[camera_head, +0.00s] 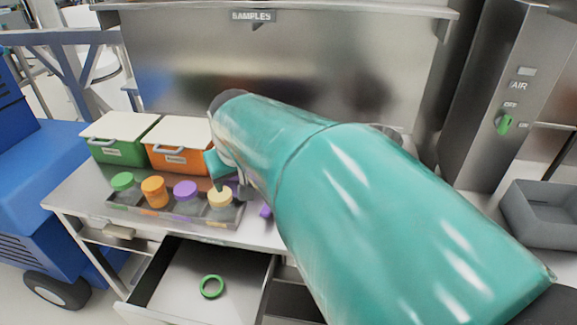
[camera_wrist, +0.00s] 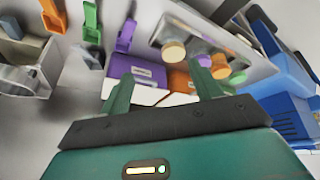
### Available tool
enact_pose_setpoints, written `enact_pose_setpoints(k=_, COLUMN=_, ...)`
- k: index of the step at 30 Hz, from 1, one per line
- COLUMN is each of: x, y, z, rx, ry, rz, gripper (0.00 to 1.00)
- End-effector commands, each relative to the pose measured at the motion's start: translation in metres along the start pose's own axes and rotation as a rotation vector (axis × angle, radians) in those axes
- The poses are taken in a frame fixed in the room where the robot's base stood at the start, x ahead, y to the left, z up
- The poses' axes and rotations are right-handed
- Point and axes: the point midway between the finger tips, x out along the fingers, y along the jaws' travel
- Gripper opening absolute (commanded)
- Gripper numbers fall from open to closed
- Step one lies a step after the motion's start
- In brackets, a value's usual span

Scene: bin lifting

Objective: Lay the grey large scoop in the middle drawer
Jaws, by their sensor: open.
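The grey large scoop is not clearly seen in the head view. In the wrist view a small grey-blue piece (camera_wrist: 88,58), perhaps a grey scoop, shows below a green scoop (camera_wrist: 91,22). My gripper (camera_wrist: 163,75) is open, with two green fingers apart and nothing seen between them. In the head view my gripper (camera_head: 222,168) is partly hidden by my teal arm, near the yellow-lidded jar. An open drawer (camera_head: 182,272) shows under the bench with a green ring (camera_head: 212,286) inside. My arm covers the right part of the bench, so I cannot tell its place among the drawers.
A tray holds jars with green (camera_head: 122,181), orange, purple and yellow lids. Behind it stand a green bin (camera_head: 112,150) and an orange bin (camera_head: 172,160). A grey open box (camera_head: 548,232) is at the right, below the AIR panel (camera_head: 505,95). A blue vehicle (camera_head: 35,180) stands left.

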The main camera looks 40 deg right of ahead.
Motion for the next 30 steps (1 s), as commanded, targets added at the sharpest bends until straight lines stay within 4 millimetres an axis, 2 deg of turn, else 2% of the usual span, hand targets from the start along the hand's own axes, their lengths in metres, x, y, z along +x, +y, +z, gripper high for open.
enact_pose_setpoints(k=1, x=0.014, y=0.020, z=-0.014, rx=0.027, ry=-0.015, rz=0.013, gripper=0.64)
enact_pose_setpoints(k=3, x=0.030, y=0.044, z=-0.031, rx=0.056, ry=-0.026, rz=0.025, gripper=0.64)
enact_pose_setpoints(k=5, x=0.044, y=0.067, z=-0.044, rx=0.081, ry=-0.034, rz=0.034, gripper=0.64)
enact_pose_setpoints(k=9, x=0.081, y=0.126, z=-0.067, rx=0.144, ry=-0.049, rz=0.049, gripper=0.64)
enact_pose_setpoints(k=15, x=0.134, y=0.216, z=-0.077, rx=0.242, ry=-0.059, rz=0.056, gripper=0.64)
enact_pose_setpoints(k=18, x=0.152, y=0.250, z=-0.075, rx=0.278, ry=-0.059, rz=0.057, gripper=0.64)
enact_pose_setpoints(k=22, x=0.164, y=0.270, z=-0.073, rx=0.300, ry=-0.056, rz=0.057, gripper=0.64)
enact_pose_setpoints(k=26, x=0.176, y=0.273, z=-0.072, rx=0.302, ry=-0.057, rz=0.056, gripper=0.64)
enact_pose_setpoints(k=30, x=0.202, y=0.273, z=-0.069, rx=0.303, ry=-0.059, rz=0.055, gripper=0.64)
